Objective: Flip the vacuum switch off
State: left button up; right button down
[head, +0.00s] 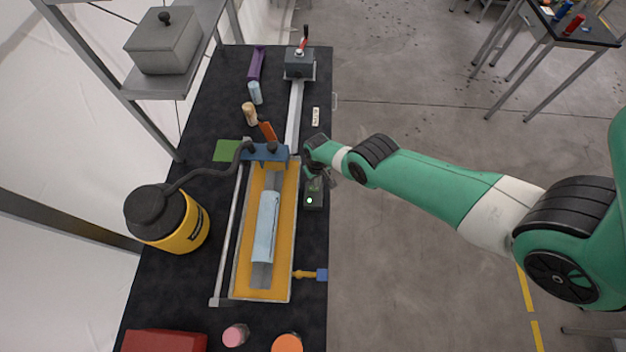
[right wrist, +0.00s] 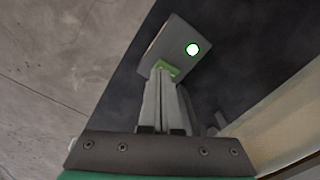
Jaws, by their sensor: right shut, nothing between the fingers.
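The vacuum switch (head: 314,197) is a small dark box on the right edge of the black table, with a lit green light. In the right wrist view the switch box (right wrist: 172,42) shows its bright light and a green piece beside my fingertips. My right gripper (right wrist: 163,78) is shut and empty, its tips at or very near that green piece; I cannot tell if they touch. In the head view my right gripper (head: 316,176) is over the far end of the box and partly hides it. My left gripper is not in view.
A yellow vacuum (head: 187,224) with a black hose stands at the left, its hose reaching the blue clamp (head: 263,152). An orange tray (head: 284,230) with a light-blue piece (head: 266,228) lies left of the switch. A small blue-ended handle (head: 321,275) sticks out nearer the front.

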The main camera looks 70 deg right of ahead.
jog(key=shift+f+b, duration=0.95)
dwell(0.8)
notch_tip(320, 180, up, 7)
jog(key=p, duration=0.7)
jog(key=shift+r, duration=0.15)
dwell(0.4)
